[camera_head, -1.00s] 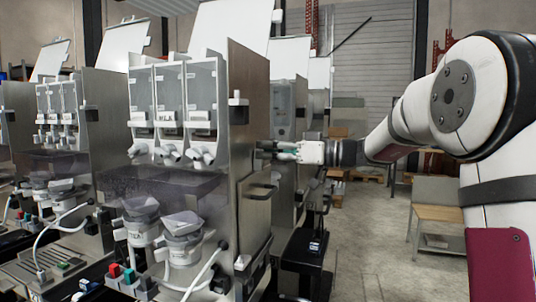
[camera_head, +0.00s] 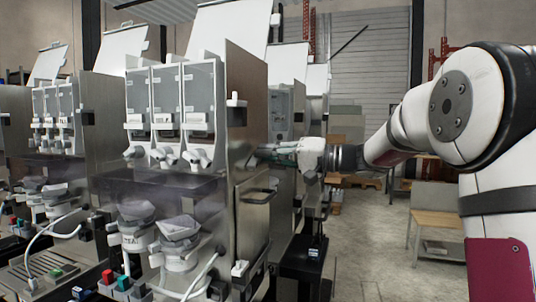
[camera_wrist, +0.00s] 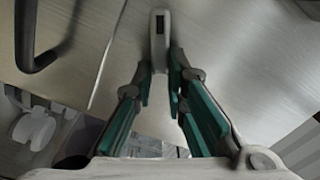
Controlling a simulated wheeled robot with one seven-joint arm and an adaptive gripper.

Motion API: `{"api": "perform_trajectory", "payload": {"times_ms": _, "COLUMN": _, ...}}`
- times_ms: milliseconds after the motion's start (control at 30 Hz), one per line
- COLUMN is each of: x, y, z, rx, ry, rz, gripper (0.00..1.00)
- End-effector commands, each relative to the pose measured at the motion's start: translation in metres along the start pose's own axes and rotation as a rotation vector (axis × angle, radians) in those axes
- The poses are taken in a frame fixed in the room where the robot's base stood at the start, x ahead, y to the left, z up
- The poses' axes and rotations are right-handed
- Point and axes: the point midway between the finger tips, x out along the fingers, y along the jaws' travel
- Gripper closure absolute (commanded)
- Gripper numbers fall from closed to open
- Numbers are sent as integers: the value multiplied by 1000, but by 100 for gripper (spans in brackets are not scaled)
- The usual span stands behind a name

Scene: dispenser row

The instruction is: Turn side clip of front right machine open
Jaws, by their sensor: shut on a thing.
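The front right machine (camera_head: 180,95) is a tall metal dispenser with clear bins and a brown metal side panel. My gripper (camera_head: 262,154) reaches that side from the right, just above the dark bar handle (camera_head: 258,196). In the wrist view, the side clip (camera_wrist: 160,28) is a small white piece with a dark slot, beside a panel seam. My gripper's green-padded fingers (camera_wrist: 161,78) are closed on its near end, one finger on each side. In the head view the held clip is too small and covered to make out.
The black handle (camera_wrist: 33,45) is left of the clip in the wrist view. Another dispenser (camera_head: 60,115) stands left. A wooden-topped bench (camera_head: 437,222) and open floor are at right.

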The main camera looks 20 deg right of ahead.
Motion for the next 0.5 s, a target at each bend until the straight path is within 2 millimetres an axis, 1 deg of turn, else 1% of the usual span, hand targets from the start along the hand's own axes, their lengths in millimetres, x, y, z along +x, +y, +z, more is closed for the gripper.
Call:
{"api": "perform_trajectory", "payload": {"times_ms": 200, "x": -1, "y": 2, "z": 0, "rx": 194, "ry": 0, "rz": 3, "gripper": 100}}
{"api": "perform_trajectory", "payload": {"times_ms": 500, "x": -1, "y": 4, "z": 1, "rx": 393, "ry": 0, "rz": 3, "gripper": 100}}
